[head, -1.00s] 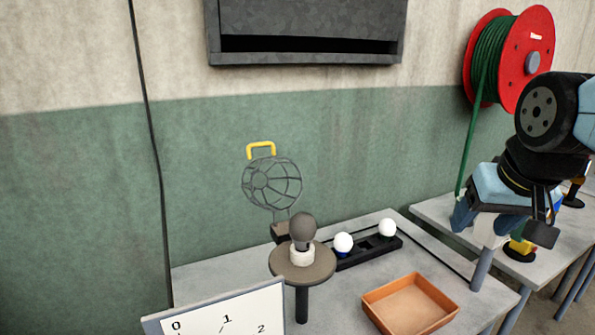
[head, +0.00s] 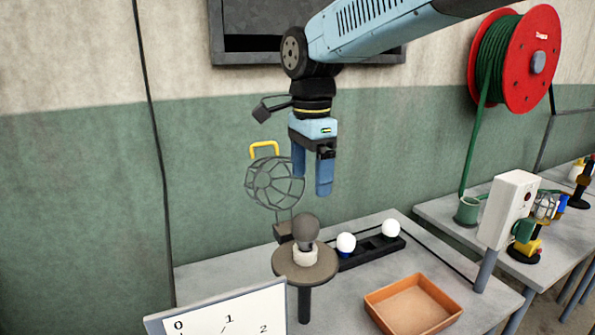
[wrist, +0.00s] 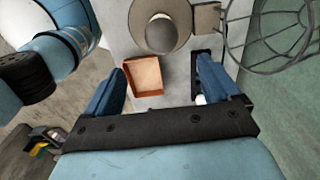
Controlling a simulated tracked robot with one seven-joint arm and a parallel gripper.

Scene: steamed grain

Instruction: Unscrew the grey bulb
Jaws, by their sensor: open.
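The grey bulb (head: 306,229) stands upright in a white socket (head: 305,256) on a round brown stand (head: 318,270). In the wrist view the grey bulb (wrist: 161,34) shows from above at the top, beyond the fingertips. My gripper (head: 312,190) is open and empty, pointing down above the bulb, with a clear gap between fingertips and bulb. In the wrist view, my gripper's two blue fingers (wrist: 162,75) stand wide apart.
A wire cage lamp guard (head: 275,183) with a yellow handle stands just behind the bulb, close to my gripper. A black rack (head: 370,252) holds two white bulbs. An orange tray (head: 412,303) sits at front right. A white board (head: 222,312) is at front left.

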